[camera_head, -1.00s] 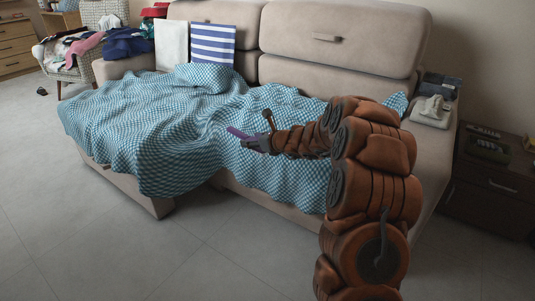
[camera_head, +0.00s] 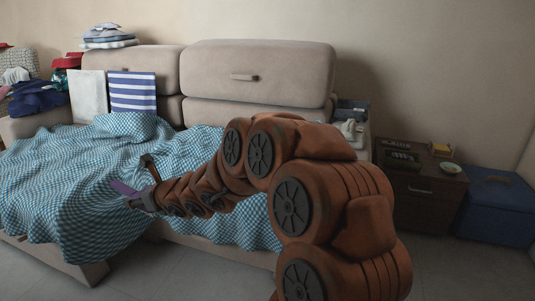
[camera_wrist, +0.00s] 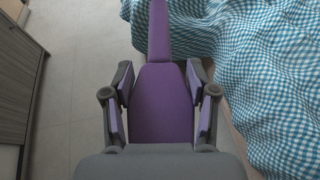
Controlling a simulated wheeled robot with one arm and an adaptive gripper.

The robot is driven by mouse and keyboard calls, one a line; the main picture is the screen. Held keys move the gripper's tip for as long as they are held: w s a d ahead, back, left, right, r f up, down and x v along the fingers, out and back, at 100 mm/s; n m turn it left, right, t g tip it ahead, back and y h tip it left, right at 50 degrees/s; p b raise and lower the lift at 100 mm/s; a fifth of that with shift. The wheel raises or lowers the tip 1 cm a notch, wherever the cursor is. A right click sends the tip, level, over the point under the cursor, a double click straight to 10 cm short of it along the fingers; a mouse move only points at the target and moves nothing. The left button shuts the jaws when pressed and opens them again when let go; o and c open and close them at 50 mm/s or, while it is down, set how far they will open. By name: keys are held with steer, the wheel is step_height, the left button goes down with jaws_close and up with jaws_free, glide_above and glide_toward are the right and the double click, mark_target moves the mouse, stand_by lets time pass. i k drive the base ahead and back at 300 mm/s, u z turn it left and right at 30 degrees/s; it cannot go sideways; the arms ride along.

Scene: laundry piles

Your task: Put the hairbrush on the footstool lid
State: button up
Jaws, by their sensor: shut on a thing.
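My gripper (camera_head: 144,201) is shut on the purple hairbrush (camera_head: 122,188), in front of the sofa and its checkered cover. In the wrist view the hairbrush (camera_wrist: 160,105) lies between the fingers of my gripper (camera_wrist: 160,88), its narrow part pointing away; the bristles cannot be made out. The blue footstool (camera_head: 491,214) stands on the floor at the far right, beyond the nightstand and well away from my gripper. Its blue lid (camera_head: 512,195) is closed, with a brown handle on top, and looks clear.
The sofa (camera_head: 258,80) carries a rumpled blue checkered blanket (camera_head: 65,195). Open floor (camera_head: 455,270) lies in front of the nightstand and footstool.

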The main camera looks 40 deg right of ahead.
mark_target(486, 189)
steer(key=u, duration=1.75)
steer(key=k, duration=2.6)
steer(key=z, duration=3.1)
steer(key=i, duration=1)
steer(key=z, duration=0.05)
